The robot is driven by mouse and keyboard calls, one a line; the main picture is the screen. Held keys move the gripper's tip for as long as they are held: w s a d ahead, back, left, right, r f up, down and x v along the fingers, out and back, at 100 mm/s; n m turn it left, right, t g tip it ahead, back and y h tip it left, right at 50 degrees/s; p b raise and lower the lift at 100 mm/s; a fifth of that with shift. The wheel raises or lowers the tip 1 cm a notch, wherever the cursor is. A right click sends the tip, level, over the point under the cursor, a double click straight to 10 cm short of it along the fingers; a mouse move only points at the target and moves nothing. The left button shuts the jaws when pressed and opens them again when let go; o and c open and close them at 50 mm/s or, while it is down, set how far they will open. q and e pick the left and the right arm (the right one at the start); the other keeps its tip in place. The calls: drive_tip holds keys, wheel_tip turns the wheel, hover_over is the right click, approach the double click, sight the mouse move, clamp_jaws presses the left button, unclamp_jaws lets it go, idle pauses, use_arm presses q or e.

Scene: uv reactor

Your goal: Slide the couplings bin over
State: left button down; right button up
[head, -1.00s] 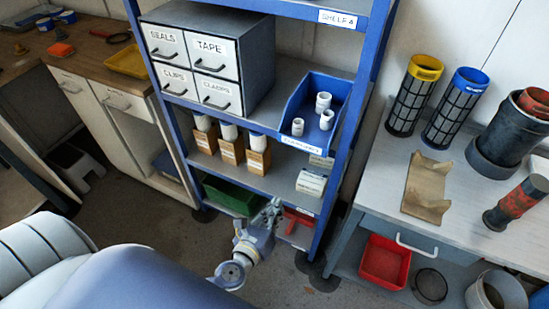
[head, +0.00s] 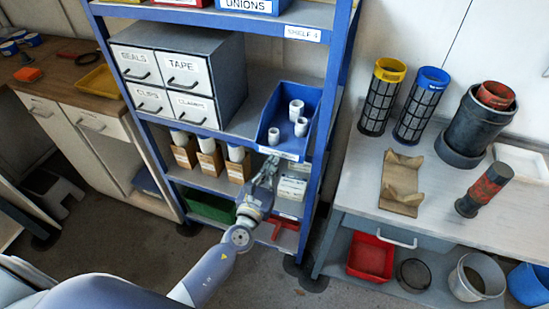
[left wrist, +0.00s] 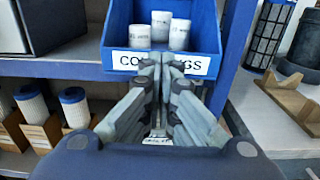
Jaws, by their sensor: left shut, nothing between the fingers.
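The couplings bin (head: 265,127) is a blue open-front bin with a white label, on the blue rack's middle shelf at its right side. It holds several white couplings (head: 297,109). In the left wrist view the bin (left wrist: 118,28) is straight ahead, its label (left wrist: 196,65) partly hidden behind the fingers. My left gripper (head: 272,165) is shut and empty, just in front of and below the bin's front edge. I cannot tell whether the fingertips touch the bin. My right gripper is not in view.
A drawer cabinet (head: 205,55) labelled seals, tape, clips and clamps stands left of the bin, with bare shelf (head: 245,122) between them. The rack's right post (head: 325,140) is close on the bin's right. Boxed filters (head: 210,165) stand on the shelf below.

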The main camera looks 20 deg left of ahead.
sight(278, 154)
use_arm(q)
drive_tip(key=shift+w, duration=1.1)
drive_tip(key=shift+w, duration=0.1)
drive_tip(key=shift+w+d, duration=0.1)
drive_tip(key=shift+w, duration=1.45)
drive_tip(key=shift+s, duration=0.1)
